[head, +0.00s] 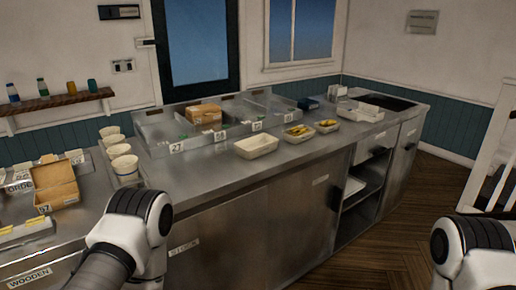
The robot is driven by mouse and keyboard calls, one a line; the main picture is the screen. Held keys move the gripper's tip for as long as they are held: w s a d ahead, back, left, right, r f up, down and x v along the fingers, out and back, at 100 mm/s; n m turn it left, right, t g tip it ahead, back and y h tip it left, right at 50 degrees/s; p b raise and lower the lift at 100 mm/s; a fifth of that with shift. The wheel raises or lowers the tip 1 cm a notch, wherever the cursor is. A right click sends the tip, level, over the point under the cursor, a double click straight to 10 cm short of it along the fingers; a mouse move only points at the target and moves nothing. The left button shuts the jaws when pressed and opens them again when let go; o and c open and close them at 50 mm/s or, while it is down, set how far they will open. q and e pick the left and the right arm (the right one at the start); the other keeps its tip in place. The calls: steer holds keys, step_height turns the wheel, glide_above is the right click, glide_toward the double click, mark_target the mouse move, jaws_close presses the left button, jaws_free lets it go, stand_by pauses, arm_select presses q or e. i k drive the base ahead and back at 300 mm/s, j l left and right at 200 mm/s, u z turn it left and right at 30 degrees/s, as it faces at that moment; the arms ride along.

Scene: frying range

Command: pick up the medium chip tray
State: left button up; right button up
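Three pale chip trays stand in a row on the steel counter. The nearest and largest-looking tray (246,151) looks empty. To its right a smaller tray (290,138) holds yellow chips, and beyond it another small tray (333,128) holds some yellow chips or bits. I cannot tell for certain which one is the medium tray; no size label is legible on them. Parts of my two arms show at the bottom left and bottom right, apart from the trays. Neither gripper shows in the head view.
The steel counter (203,180) has clear room in front of the trays. Behind them are steel bins with number cards and a cardboard box (204,113). White cups (124,165) stand at left, beside an open brown box (56,188). An open shelf (365,180) is below.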

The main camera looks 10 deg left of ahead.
mark_target(295, 135)
steer(key=i+l+u, duration=0.1)
steer(key=u, duration=0.25)
steer(key=i+l+u, duration=0.1)
steer(key=u, duration=0.25)
steer(key=i+l+u, duration=0.15)
steer(key=u, duration=0.15)
